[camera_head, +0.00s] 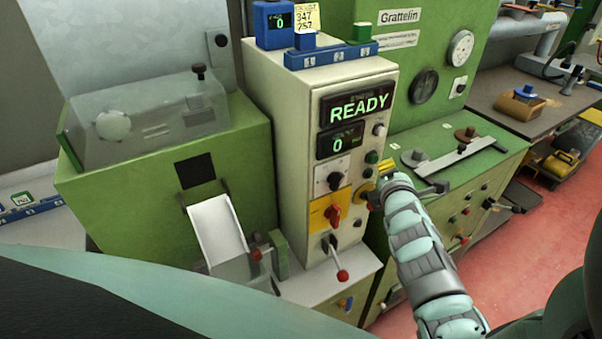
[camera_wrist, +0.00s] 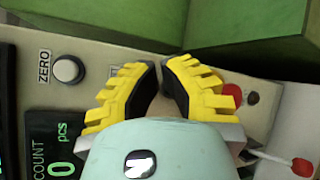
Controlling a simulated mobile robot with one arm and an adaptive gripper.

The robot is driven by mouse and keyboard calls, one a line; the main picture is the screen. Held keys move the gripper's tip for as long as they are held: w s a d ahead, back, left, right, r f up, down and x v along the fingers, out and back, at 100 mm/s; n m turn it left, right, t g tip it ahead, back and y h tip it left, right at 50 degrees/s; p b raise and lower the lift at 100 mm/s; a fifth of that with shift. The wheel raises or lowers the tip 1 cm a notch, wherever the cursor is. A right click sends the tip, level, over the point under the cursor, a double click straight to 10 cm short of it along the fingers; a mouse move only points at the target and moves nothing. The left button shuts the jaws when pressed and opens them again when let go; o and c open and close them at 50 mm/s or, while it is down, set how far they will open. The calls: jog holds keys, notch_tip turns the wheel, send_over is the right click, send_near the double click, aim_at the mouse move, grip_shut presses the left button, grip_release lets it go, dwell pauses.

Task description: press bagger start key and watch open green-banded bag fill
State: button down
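The bagger (camera_head: 290,130) is a cream cabinet with a READY display (camera_head: 358,108) and a count display (camera_head: 343,141) reading 0. A small green key (camera_head: 372,157) sits on its front panel, below a white ZERO button (camera_wrist: 68,69). My gripper (camera_head: 384,168) is just below and right of the green key, close to the panel; contact cannot be told. In the wrist view its yellow fingers (camera_wrist: 162,66) have their tips together, with nothing seen between them. They hide the panel beyond, including most of a label beside ZERO. No green-banded bag is visible in either view.
A red-knobbed lever (camera_head: 341,274) and a red switch (camera_head: 333,213) project from the bagger front. A white chute (camera_head: 217,230) slopes from the green machine (camera_head: 130,170) at left. A green bench (camera_head: 440,165) with a metal gauge stands right. Red floor (camera_head: 520,240) is open.

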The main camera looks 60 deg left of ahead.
jog(key=shift+a, duration=0.1)
dwell(0.5)
jog(key=shift+a, duration=0.4)
jog(key=shift+a+b, duration=0.4)
jog(key=shift+a, duration=0.05)
dwell(0.6)
jog(key=shift+d, duration=0.95)
jog(key=shift+d+p, duration=0.1)
jog(key=shift+p, duration=0.2)
jog(key=d+p, duration=0.1)
jog(key=d, duration=0.3)
jog(key=shift+s+d, duration=0.15)
jog(key=shift+d, duration=0.25)
dwell(0.4)
